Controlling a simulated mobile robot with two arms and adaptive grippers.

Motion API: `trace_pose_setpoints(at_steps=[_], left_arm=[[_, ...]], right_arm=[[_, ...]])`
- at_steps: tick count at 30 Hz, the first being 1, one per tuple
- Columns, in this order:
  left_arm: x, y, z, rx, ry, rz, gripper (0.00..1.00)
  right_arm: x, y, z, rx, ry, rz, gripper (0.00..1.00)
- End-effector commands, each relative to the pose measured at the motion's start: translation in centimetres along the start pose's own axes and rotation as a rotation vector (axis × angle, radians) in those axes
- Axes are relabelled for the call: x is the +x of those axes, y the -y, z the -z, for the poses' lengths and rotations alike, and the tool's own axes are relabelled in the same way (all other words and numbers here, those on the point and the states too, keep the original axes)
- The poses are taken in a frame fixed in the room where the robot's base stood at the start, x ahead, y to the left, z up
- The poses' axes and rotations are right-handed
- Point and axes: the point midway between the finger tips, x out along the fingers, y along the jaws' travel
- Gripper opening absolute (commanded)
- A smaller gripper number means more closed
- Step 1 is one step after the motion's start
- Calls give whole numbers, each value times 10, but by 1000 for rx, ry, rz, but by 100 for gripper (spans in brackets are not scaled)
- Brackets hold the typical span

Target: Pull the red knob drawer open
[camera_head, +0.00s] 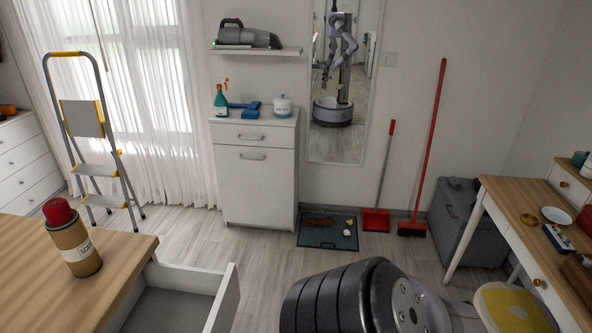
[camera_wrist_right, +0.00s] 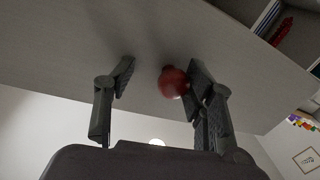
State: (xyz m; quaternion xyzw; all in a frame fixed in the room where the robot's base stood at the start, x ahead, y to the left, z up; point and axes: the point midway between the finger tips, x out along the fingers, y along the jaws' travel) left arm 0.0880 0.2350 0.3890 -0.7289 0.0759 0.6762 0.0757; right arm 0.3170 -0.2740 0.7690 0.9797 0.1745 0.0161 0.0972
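The red knob (camera_wrist_right: 173,82) is round and shiny and sits on a flat grey panel (camera_wrist_right: 90,40) in the right wrist view. My right gripper (camera_wrist_right: 162,72) is open, with one finger on each side of the knob. The knob is close to the right-hand finger; I cannot tell whether they touch. In the head view a white drawer (camera_head: 226,297) stands out from under the wooden tabletop at the lower left, with its inside showing. Its outer face and any knob are hidden there, so I cannot tell if it is the same drawer. My left gripper is not in view.
A bottle with a red cap (camera_head: 72,238) stands on the wooden tabletop (camera_head: 25,270). A desk (camera_head: 500,190) stands at right.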

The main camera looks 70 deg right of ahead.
Motion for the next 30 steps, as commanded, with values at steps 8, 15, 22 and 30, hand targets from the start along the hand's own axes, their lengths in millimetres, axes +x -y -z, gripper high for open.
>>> trace_pose_setpoints(at_steps=[8,15,22,30], left_arm=[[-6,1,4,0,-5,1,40],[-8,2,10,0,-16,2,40],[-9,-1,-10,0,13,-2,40],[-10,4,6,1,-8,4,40]], right_arm=[[-26,0,6,4,-7,0,46],[-43,4,6,5,-8,-2,46],[-57,7,6,4,-10,-2,46],[-75,10,6,4,-10,-2,46]])
